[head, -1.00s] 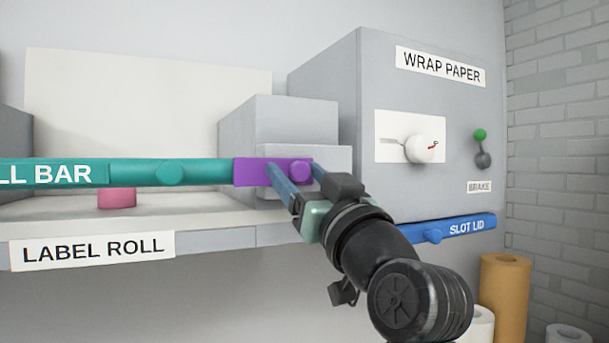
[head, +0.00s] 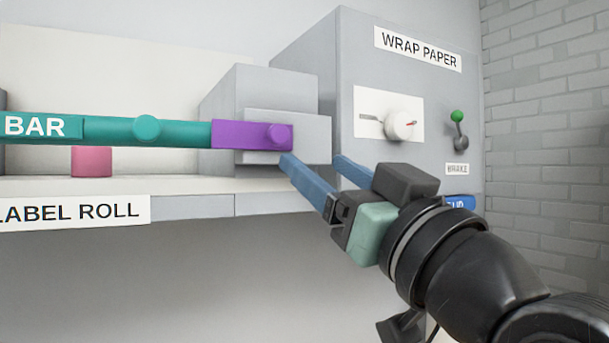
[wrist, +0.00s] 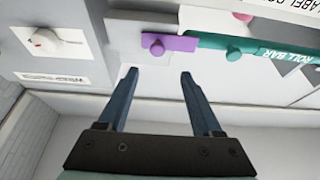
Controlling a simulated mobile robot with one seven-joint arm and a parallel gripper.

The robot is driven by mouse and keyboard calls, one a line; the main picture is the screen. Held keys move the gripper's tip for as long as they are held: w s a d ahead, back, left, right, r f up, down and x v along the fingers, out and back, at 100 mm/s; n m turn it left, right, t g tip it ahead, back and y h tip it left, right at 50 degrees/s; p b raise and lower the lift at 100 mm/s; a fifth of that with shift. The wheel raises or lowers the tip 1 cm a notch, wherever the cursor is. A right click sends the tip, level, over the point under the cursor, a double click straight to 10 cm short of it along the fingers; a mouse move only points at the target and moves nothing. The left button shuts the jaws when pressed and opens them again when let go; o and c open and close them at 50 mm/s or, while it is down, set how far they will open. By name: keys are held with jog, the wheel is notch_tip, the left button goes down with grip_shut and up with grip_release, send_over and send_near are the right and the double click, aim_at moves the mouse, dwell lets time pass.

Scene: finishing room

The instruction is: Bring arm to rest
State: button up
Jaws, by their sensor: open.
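My gripper (head: 312,157) is open, with its two blue fingers apart and nothing between them. In the head view its fingertips are just below and right of the purple end piece (head: 240,135) of the teal roll bar (head: 170,132). In the wrist view my gripper (wrist: 158,72) points toward the cabinet face, and the purple piece (wrist: 172,43) lies beyond the fingertips, apart from them. My arm comes in from the lower right of the head view.
The grey wrap paper cabinet (head: 350,60) stands right, with a white dial (head: 400,125) and a green-knobbed brake lever (head: 458,125). The blue slot lid (head: 458,202) is mostly hidden behind my gripper. A pink roll (head: 92,161) sits left. Space below the shelf looks clear.

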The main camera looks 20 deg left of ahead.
jog(key=shift+s+d+f, duration=0.2)
jog(key=shift+s+d, duration=0.1)
jog(key=shift+d, duration=0.1)
jog(key=s+d+m+t+h, duration=0.9)
jog(key=d+t+h, duration=0.3)
jog(key=h, duration=0.5)
jog(key=shift+d+f+m+t+h, duration=0.25)
jog(key=shift+m+t+h, duration=0.05)
jog(key=shift+m+t, duration=0.45)
dwell(0.7)
